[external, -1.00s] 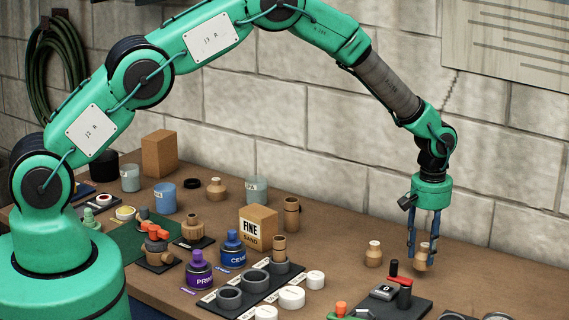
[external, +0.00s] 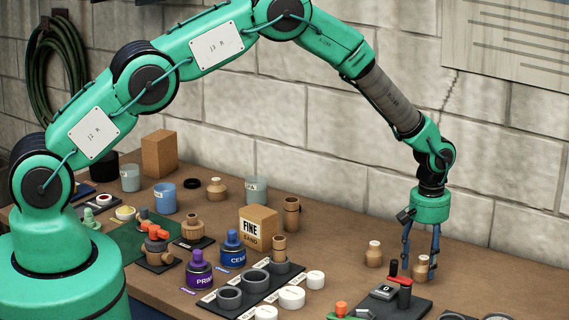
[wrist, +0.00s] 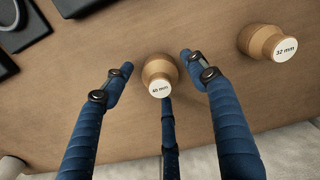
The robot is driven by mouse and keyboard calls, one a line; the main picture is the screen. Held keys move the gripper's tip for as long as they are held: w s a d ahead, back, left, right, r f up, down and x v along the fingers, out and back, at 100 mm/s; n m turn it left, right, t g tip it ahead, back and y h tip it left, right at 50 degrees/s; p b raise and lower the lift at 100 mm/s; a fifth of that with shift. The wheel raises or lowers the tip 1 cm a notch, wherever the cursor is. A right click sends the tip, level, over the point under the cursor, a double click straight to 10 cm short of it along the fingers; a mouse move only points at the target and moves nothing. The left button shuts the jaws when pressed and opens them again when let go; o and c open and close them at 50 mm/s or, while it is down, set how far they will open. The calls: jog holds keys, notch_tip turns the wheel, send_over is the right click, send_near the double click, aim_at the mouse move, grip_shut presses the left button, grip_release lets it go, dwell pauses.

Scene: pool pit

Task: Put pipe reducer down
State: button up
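A tan wooden-looking pipe reducer labelled 40 mm (wrist: 160,76) stands upright between the fingers of my gripper (wrist: 157,66) in the wrist view. In the external view the same reducer (external: 421,268) appears to rest on the brown bench. My gripper (external: 421,256) is over it with its blue fingers spread. Gaps show between the left and right fingers and the reducer. A third finger (wrist: 168,118) lies close to its lower side; I cannot tell whether it touches. A second reducer, labelled 32 mm (wrist: 268,42), stands apart; it also shows in the external view (external: 374,253).
A dark block with a red-handled clamp (external: 404,292) stands close in front of the reducer. A dark tray (external: 252,298) with grey rings, white caps, bottles and a FINE SAND box (external: 258,227) are to the left. Bare bench lies right of the gripper. The block wall is behind.

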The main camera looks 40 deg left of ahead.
aim_at(424, 258)
jog(key=shift+r, duration=0.15)
notch_tip(424, 258, up, 12)
dwell(0.8)
dwell(0.4)
